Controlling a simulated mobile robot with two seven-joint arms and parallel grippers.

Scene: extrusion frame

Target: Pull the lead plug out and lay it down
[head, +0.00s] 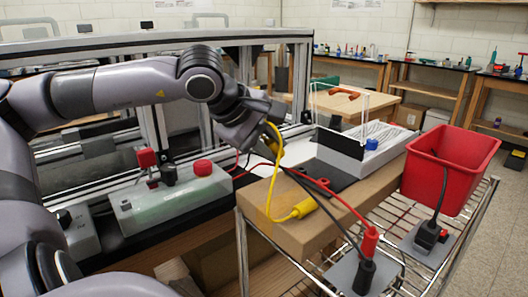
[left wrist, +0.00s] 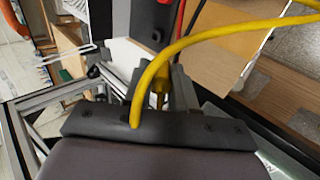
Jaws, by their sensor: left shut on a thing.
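My left gripper (head: 262,145) is above the brown block's left end, pointing down and to the right. In the left wrist view its jaws (left wrist: 160,95) are shut on a yellow plug-like end (left wrist: 161,82) of the yellow lead. The yellow lead (head: 268,185) loops from the gripper to a yellow plug (head: 303,208) lying on the brown block (head: 345,205). The lead also crosses the left wrist view (left wrist: 200,38). Whether the held end sits in a socket is hidden. My right gripper is not in view.
A red plug (head: 370,243) and a black plug (head: 365,275) stand at the wire rack's front, with leads running up towards my gripper. A red bin (head: 452,165) is at right. A panel with a red knob (head: 202,168) is at left. Aluminium extrusions stand behind.

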